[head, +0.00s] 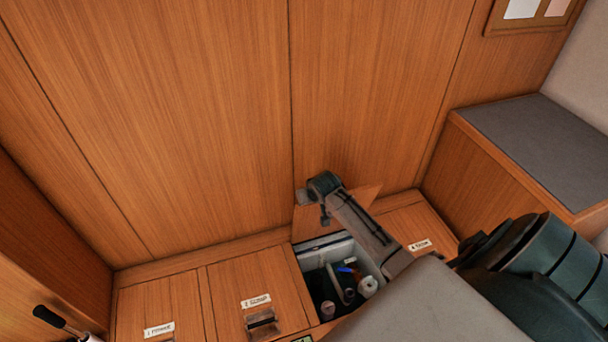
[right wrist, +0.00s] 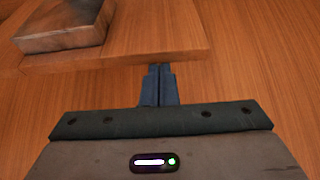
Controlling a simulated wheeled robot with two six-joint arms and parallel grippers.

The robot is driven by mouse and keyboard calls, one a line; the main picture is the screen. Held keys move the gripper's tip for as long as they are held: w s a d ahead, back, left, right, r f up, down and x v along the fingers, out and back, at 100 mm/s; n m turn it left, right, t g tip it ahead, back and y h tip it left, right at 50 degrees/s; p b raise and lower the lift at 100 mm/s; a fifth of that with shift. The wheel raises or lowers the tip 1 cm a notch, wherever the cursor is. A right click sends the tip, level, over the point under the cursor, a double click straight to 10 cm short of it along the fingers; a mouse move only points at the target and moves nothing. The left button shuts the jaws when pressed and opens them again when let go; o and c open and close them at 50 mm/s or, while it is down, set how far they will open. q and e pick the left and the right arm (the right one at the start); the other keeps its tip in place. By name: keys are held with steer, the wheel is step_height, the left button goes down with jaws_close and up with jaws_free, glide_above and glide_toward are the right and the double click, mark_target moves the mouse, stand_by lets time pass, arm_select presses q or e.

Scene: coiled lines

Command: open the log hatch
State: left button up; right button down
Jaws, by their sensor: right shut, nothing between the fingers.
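A hatch in the low wooden bench stands open in the head view, its lid (head: 306,222) raised near the back wall and partly hidden by my right arm. I cannot read a label on it. The open compartment (head: 312,262) is pale-walled and holds several small items. My right gripper (right wrist: 157,86) is shut and empty, its dark fingers together close to the edge of a wooden board (right wrist: 190,47), apparently the lid, with a dark metal plate (right wrist: 62,25) on it. I cannot tell whether the fingers touch the board. My left gripper is out of view.
Closed hatches with white labels lie left (head: 160,330) and centre (head: 257,301) of the bench, and another label (head: 419,245) shows to the right. A black-handled lever (head: 50,318) stands at lower left. A grey-cushioned seat (head: 540,135) is at right.

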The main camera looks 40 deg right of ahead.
arm_select(q)
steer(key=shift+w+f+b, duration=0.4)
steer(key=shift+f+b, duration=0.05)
steer(key=shift+b, duration=0.3)
arm_select(e)
steer(key=s+a+f+t, duration=0.1)
steer(key=s+f, duration=0.1)
steer(key=s, duration=0.2)
steer(key=s+a+f+t, duration=0.1)
steer(key=s+a+f, duration=0.1)
steer(key=s, duration=0.3)
steer(key=s+a+f+t+h, duration=0.1)
steer(key=s+f, duration=0.2)
steer(key=s, duration=0.2)
steer(key=shift+a+f, duration=0.25)
steer(key=shift+f, duration=0.05)
steer(key=shift+s, duration=0.1)
